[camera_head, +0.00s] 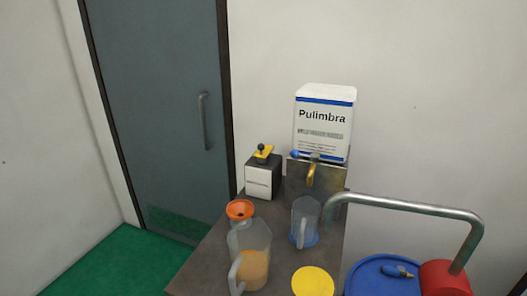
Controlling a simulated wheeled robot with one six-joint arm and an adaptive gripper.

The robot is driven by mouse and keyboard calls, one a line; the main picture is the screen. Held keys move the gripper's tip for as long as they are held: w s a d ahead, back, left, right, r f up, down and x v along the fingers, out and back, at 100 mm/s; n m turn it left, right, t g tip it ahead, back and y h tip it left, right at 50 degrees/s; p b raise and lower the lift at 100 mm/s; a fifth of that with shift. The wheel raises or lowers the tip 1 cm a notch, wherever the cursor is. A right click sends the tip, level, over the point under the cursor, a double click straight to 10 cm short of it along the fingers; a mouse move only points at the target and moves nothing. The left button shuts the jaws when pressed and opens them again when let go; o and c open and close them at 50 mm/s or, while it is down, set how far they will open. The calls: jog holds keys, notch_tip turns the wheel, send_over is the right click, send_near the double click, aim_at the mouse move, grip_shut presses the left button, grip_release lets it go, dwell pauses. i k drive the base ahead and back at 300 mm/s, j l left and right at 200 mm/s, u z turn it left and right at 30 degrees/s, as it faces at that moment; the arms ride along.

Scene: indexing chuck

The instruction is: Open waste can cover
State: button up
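A round blue lid-like top (368,283) is at the bottom right, beside the table, cut off by the lower edge. It looks like the waste can cover and appears to lie flat; the can's body is out of view. A small blue and yellow item (398,271) lies on it. A red cylinder (446,279) is at its right edge. A round yellow disc (312,281) is at the table's front; I cannot tell whether it is a lid. My gripper is not in view.
A bent metal tube (405,206) arches over the blue top. The brown table (205,262) holds an orange-topped jug (240,240), a clear pitcher (304,222), a black-and-white box (262,178) and a metal block (300,178). A Pulimbra container (323,122) stands behind. Green floor (110,262) is clear at left.

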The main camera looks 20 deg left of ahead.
aim_at(264, 152)
jog(key=i+j, duration=0.1)
jog(key=j, duration=0.45)
jog(key=i+j, duration=0.1)
jog(key=j, duration=0.45)
jog(key=i+j, duration=0.1)
jog(key=j, duration=1)
jog(key=i+j, duration=0.15)
jog(key=j, duration=0.4)
